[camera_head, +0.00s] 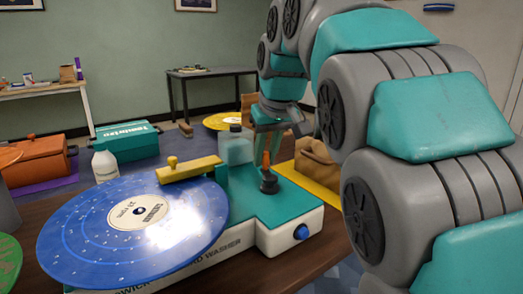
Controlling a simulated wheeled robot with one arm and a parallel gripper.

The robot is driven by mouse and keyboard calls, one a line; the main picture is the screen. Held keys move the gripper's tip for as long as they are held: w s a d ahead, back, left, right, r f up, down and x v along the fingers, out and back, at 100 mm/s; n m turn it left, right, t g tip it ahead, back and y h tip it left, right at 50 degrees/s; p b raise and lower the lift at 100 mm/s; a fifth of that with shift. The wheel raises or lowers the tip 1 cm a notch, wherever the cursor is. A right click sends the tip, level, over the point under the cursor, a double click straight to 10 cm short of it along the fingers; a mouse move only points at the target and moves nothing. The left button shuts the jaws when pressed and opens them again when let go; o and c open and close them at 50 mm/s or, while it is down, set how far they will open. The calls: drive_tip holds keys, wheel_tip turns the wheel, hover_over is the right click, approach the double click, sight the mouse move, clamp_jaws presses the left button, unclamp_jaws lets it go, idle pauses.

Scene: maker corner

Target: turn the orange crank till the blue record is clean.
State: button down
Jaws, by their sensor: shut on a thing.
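The blue record (88,243) lies flat on the record washer, with many pale specks on its surface and a cream label (142,213) in the middle. A yellow arm with a knob (190,169) reaches over its far edge. The washer body (272,205) is teal on top and white at the sides. The orange crank (265,161) stands on a dark round base (268,183) at the washer's right part. My gripper (268,143) comes down from above and is shut on the crank's upright handle. My fingertips are small and partly hidden.
A clear bottle (235,148) stands just behind the washer, close to my gripper. A white bottle (104,166) stands behind the record. A brown bag (318,165) on a yellow mat is to the right. A blue knob (301,232) is on the washer's front.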

sight(272, 175)
drive_tip(key=shift+d+m+h+p, duration=0.3)
drive_tip(key=shift+m+h, duration=0.1)
drive_tip(key=shift+m, duration=0.4)
drive_tip(key=c, duration=0.8)
unclamp_jaws()
drive_tip(key=shift+o, duration=0.2)
drive_tip(key=v, duration=0.7)
drive_tip(key=shift+r, duration=0.35)
drive_tip(key=shift+s, duration=0.15)
